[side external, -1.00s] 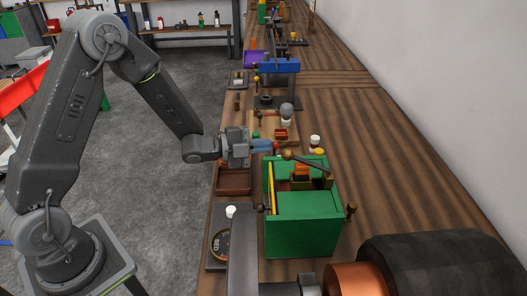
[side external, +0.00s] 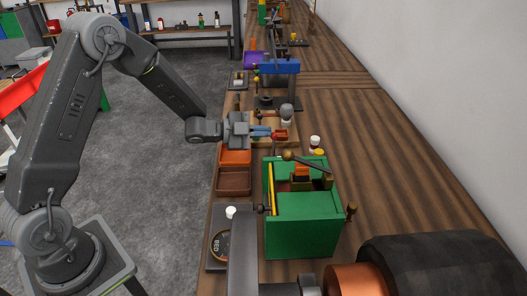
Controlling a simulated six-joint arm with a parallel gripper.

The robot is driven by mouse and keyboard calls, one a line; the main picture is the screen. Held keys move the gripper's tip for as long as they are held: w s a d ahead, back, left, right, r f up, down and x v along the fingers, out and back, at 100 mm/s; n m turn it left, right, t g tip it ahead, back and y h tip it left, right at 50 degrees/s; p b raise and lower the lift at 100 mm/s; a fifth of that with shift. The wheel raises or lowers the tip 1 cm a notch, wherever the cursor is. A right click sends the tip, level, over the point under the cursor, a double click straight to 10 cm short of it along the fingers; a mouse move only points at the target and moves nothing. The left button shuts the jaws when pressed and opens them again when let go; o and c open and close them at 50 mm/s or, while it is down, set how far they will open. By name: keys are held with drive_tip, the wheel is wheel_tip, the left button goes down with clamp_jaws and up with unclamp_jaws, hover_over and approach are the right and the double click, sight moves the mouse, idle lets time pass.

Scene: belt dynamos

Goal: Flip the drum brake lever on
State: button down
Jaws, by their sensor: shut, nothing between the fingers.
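My gripper (side external: 271,132) has blue fingers and is shut and empty. It is above the bench's left part, beyond the green box (side external: 308,226). Its tips are beside or over a small red box (side external: 282,134); I cannot tell whether they touch. A dark lever with a brass ball (side external: 288,155) slants across the top of the green box. A thin yellow bar (side external: 271,188) stands at the box's left side. I cannot tell which of these, if any, is the drum brake lever. A large dark drum with a copper band (side external: 358,282) lies at the front right.
An orange tray (side external: 235,157) and a brown tray (side external: 234,181) lie left of the green box. A white-capped bottle (side external: 315,142) stands behind it. A blue machine (side external: 279,66) stands farther back. The bench's right side is largely clear.

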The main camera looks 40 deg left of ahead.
drive_tip(key=d+r+v, duration=0.1)
drive_tip(key=r+v, duration=0.1)
drive_tip(key=v, duration=1)
drive_tip(key=shift+s+a+r, duration=0.15)
drive_tip(key=shift+s+r, duration=0.2)
drive_tip(key=shift+s, duration=0.15)
